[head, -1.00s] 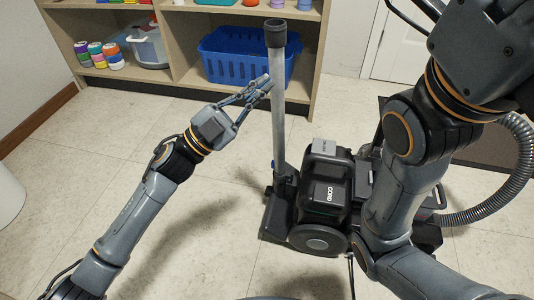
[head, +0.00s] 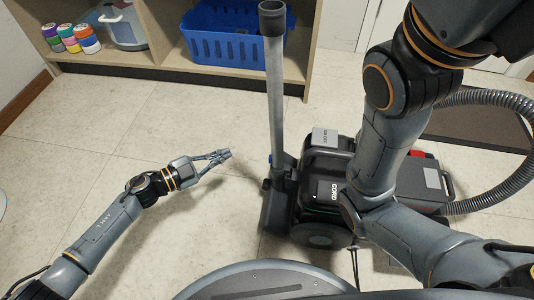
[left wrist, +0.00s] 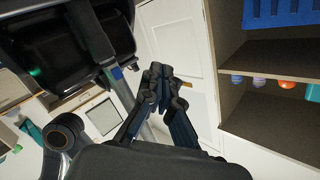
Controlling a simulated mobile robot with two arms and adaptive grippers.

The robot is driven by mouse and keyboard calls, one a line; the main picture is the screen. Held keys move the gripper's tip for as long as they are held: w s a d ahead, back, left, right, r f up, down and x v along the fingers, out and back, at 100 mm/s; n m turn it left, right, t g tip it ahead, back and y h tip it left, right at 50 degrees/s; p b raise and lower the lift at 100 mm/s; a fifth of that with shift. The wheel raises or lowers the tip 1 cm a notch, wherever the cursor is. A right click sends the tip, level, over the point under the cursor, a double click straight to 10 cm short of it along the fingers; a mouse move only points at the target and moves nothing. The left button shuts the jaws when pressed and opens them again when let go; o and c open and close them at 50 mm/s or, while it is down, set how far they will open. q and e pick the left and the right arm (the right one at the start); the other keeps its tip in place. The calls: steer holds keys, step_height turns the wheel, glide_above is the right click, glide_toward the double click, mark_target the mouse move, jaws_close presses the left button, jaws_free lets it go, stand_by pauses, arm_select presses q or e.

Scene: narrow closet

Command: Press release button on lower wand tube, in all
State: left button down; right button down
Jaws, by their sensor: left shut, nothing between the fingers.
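The grey lower wand tube (head: 275,100) stands upright at the front left of the black vacuum cleaner (head: 318,172), with a dark open collar (head: 272,18) on top. A small blue part (head: 270,159), possibly the release button, shows near the tube's base. A blue part (left wrist: 117,72) also shows on the tube in the left wrist view. My left gripper (head: 229,153) is shut and empty, left of the tube at about the blue part's height in the picture, apart from it. In the left wrist view its fingertips (left wrist: 160,72) are together. My right gripper is out of view.
A ribbed hose (head: 497,102) curves around the vacuum's right side. My right arm covers part of the vacuum. A shelf (head: 180,62) with a blue basket (head: 225,45) and paint jars stands behind. The floor (head: 120,130) left of the tube is clear.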

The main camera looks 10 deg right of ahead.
mark_target(271, 159)
arm_select(q)
steer(key=shift+d, duration=0.15)
steer(key=s+d+p, duration=0.2)
steer(key=d, duration=0.6)
steer(key=shift+s+r, duration=0.25)
steer(key=shift+s, duration=0.1)
steer(key=shift+d, duration=0.1)
steer(key=shift+r, duration=0.1)
stand_by(1.2)
steer(key=shift+s+d+p, duration=0.1)
steer(key=shift+d+p, duration=0.3)
